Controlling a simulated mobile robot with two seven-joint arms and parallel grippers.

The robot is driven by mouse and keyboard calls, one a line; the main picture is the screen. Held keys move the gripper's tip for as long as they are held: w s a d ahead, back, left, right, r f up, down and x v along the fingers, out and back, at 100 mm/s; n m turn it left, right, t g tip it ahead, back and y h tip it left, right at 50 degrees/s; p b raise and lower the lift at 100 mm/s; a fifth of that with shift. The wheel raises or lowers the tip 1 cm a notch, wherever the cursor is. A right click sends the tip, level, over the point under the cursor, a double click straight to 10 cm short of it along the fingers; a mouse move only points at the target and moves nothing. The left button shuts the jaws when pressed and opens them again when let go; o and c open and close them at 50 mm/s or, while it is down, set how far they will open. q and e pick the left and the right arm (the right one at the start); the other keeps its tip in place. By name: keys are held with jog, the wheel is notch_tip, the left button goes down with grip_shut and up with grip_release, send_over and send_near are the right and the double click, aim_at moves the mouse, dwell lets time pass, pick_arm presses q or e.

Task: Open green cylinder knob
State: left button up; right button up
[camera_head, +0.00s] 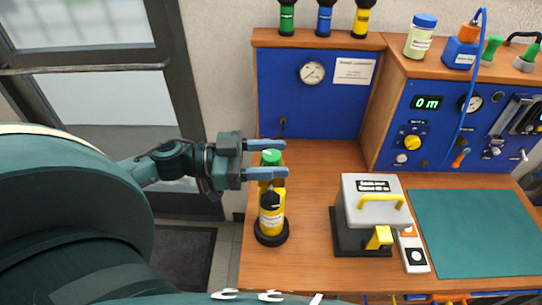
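A cylinder with a bright green top (271,157) stands at the left end of the wooden bench. Its lower part is mostly hidden behind my lower finger and a yellow cylinder (270,220) with a black top and black base in front of it. My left gripper (277,159) comes in from the left, its two blue-grey fingers apart, one behind and one in front of the green top. The green top shows in the gap; I cannot tell whether the fingers touch it. My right gripper is out of view.
Green (287,18), blue (324,20) and yellow (362,20) cylinders stand on the back shelf. A grey-lidded box with a yellow handle (374,205) stands right of the yellow cylinder. A teal mat (475,235) lies bare at the right. A blue instrument panel (425,158) rises behind it.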

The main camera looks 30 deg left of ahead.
pick_arm(q)
jog(key=c, duration=0.9)
jog(key=shift+o, duration=0.2)
